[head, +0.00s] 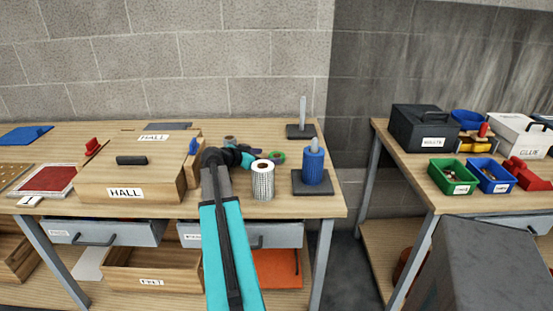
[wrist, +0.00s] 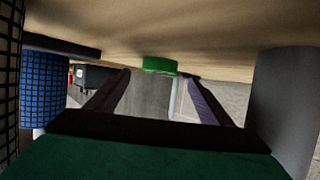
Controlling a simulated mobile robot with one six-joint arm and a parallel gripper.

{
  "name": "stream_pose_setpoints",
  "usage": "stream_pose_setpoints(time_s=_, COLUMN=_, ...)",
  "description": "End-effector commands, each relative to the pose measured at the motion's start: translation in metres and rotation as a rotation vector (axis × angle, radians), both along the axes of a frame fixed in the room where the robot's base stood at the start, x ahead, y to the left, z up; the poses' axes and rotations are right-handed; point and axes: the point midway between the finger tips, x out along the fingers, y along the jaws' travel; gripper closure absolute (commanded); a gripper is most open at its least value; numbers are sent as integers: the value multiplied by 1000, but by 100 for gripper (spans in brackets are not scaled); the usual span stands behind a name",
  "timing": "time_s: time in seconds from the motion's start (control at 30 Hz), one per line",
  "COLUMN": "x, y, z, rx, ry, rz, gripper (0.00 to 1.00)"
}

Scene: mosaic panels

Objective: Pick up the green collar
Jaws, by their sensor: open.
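The green collar (head: 279,156) is a small ring on the bench top, behind and right of the white grid-patterned roll in the head view. In the wrist view, where the bench top is uppermost, the green collar (wrist: 160,64) shows as a short green band just beyond the fingertips, centred between them. My gripper (wrist: 156,78) is open, with two dark fingers spread and nothing between them. In the head view my gripper (head: 252,153) is low over the bench, left of the collar, partly hidden by its own wrist.
The white roll (head: 263,182) and a blue grid cylinder (head: 313,166) on a dark base stand close by. A grey cylinder (wrist: 287,105) is near on the right in the wrist view. The HALL box (head: 130,175) is at left. A post (head: 303,112) stands behind.

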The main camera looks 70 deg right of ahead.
Motion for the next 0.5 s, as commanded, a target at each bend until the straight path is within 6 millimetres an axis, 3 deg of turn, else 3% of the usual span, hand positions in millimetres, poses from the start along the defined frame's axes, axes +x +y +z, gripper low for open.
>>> stream_pose_setpoints(time_s=0.17, x=-2, y=-4, z=-1, rx=0, ry=1, rz=0, gripper=26)
stream_pose_setpoints(time_s=0.5, x=-16, y=-35, z=-15, rx=1, ry=2, rz=0, gripper=26)
